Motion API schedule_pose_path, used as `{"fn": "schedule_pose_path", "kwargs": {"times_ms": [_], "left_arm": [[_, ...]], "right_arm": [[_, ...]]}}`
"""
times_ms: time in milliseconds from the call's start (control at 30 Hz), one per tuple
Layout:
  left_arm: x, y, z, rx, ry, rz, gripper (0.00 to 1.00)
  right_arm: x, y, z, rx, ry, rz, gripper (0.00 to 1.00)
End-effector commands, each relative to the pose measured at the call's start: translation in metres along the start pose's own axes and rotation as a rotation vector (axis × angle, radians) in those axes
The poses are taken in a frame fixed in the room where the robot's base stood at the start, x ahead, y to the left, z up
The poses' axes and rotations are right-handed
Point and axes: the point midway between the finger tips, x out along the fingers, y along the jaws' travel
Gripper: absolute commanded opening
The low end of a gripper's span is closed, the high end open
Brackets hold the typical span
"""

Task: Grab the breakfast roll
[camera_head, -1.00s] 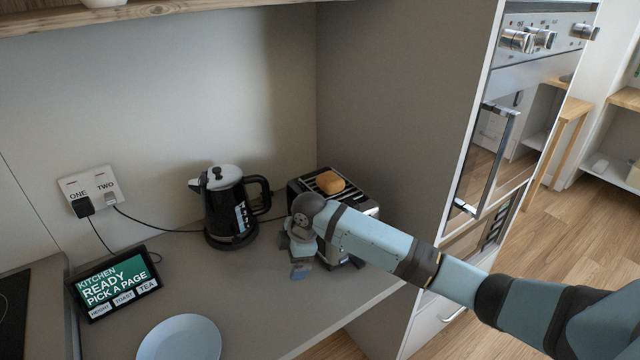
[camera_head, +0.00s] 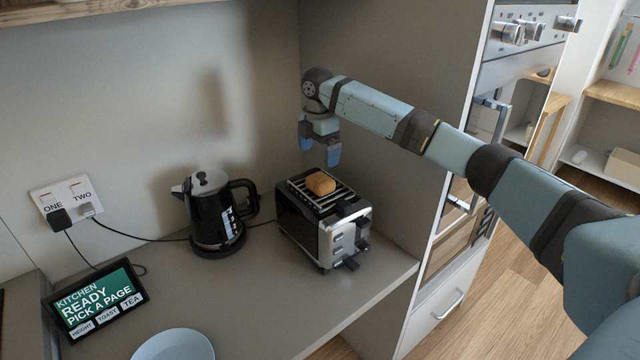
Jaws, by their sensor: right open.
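The breakfast roll (camera_head: 321,183) is a small golden-brown bun lying on the slotted rack on top of the toaster (camera_head: 298,229). The toaster is black and silver and stands on the counter near the corner. My right gripper (camera_head: 320,156) hangs above the roll, fingers pointing down, open and empty. Its blue fingertips appear just above and behind the roll in the picture; the exact gap cannot be told. The roll is fully visible. My left gripper is not in view.
A black kettle (camera_head: 214,215) stands left of the toaster. A tablet (camera_head: 97,301) and a pale blue plate (camera_head: 174,347) are at the front left. A wall socket (camera_head: 68,200) has cables along the wall. A tall oven cabinet (camera_head: 433,270) bounds the right side.

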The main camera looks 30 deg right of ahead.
Motion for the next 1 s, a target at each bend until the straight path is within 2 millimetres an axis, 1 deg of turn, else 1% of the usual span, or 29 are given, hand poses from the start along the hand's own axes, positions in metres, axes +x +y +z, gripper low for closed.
{"fn": "schedule_pose_path", "kwargs": {"times_ms": [33, 100, 200, 367, 600, 700, 800, 967, 1000], "left_arm": [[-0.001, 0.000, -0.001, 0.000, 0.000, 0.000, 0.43], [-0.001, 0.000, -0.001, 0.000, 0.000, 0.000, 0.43], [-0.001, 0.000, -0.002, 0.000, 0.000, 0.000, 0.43], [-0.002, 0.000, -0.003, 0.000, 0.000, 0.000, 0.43], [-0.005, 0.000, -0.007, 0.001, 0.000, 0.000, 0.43], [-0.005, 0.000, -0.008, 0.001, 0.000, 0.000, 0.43], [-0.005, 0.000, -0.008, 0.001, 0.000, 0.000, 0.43], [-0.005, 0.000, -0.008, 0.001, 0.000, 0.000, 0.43], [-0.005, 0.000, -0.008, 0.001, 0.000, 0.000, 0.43]], "right_arm": [[0.010, 0.000, 0.000, 0.001, 0.000, -0.001, 1.00], [0.021, 0.000, 0.000, 0.001, 0.000, -0.001, 1.00], [0.032, 0.000, 0.000, 0.001, -0.001, 0.000, 1.00], [0.042, 0.000, 0.000, 0.001, 0.000, 0.002, 1.00], [0.076, -0.003, 0.000, 0.001, 0.000, 0.000, 1.00], [0.086, -0.003, 0.000, 0.001, 0.000, 0.001, 1.00], [0.090, -0.003, 0.000, 0.001, 0.000, 0.002, 1.00], [0.090, -0.003, 0.000, 0.001, 0.000, 0.003, 1.00], [0.090, -0.003, 0.000, 0.001, 0.000, 0.003, 0.95]]}}
